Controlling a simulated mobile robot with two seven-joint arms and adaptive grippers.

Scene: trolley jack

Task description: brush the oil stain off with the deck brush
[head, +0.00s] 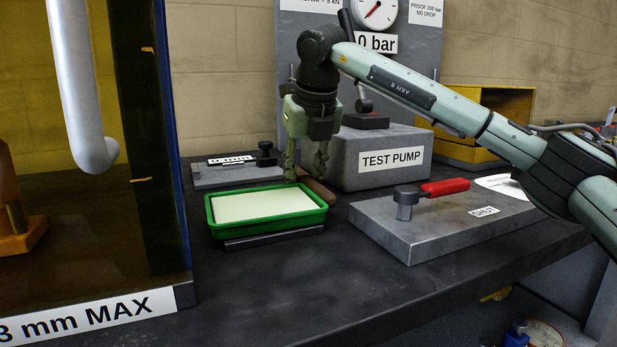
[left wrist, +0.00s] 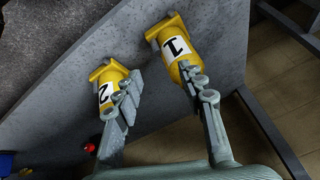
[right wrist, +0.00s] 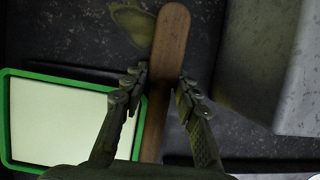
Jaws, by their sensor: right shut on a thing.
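My right gripper (head: 306,172) points down behind the green tray and is shut on the deck brush (head: 318,193), a brown wooden bar. In the right wrist view the brush (right wrist: 167,55) runs lengthwise between the fingers (right wrist: 160,88); its bristles are hidden. A dull yellow-brown oil stain (right wrist: 134,22) lies on the dark bench top just left of the brush's far end. I cannot make out the stain in the head view. My left gripper (left wrist: 163,85) is open and empty, outside the head view.
The green tray (head: 214,226) with a pale inside stands left of the brush. The test pump block (head: 365,165) is close behind and right. A grey plate with a red-handled valve (head: 445,188) lies right. Yellow pieces marked 1 (left wrist: 175,48) and 2 (left wrist: 105,90) are near my left fingers.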

